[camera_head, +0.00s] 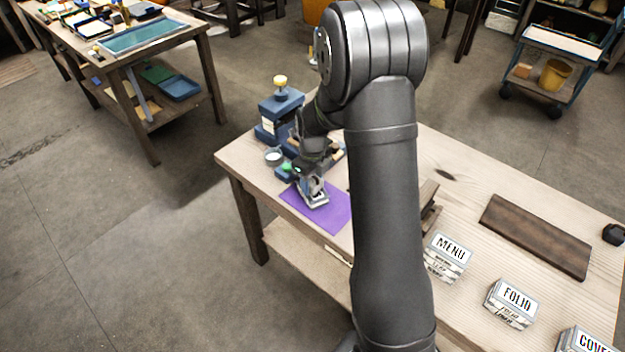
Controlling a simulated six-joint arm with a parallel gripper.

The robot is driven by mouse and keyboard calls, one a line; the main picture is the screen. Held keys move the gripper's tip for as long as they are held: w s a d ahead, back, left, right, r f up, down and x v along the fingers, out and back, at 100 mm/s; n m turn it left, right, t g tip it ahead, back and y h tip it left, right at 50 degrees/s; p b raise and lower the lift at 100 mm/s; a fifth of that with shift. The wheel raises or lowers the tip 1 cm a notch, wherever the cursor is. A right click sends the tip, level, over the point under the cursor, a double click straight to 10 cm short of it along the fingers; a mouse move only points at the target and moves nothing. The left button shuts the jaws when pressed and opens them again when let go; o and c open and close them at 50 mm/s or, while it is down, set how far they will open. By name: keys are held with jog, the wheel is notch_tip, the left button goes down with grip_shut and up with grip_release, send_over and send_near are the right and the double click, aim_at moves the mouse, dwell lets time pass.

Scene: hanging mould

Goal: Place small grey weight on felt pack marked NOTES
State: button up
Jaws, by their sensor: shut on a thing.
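My gripper (312,188) is low over a purple mat (327,208) near the table's left end. It is shut on a small pale grey thing (314,199), mostly covered by the jaws. I cannot tell whether this is the small grey weight, or whether it touches the mat. No label reading NOTES shows. Packs with labels stand on the right of my arm: MENU (446,265), FOLIO (511,306), and one cut off by the frame edge, reading COVE (588,341). My arm hides the middle of the table.
A dark brown board (536,236) lies at the right. The wooden table (465,205) has bare room around the board.

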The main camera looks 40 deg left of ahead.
jog(key=shift+f, duration=0.1)
jog(key=o, duration=1.1)
notch_tip(320, 180, up, 12)
jog(key=shift+r, duration=0.15)
notch_tip(320, 180, down, 12)
jog(key=shift+f, duration=0.2)
jog(key=shift+r, duration=1.9)
jog(key=shift+f, duration=0.1)
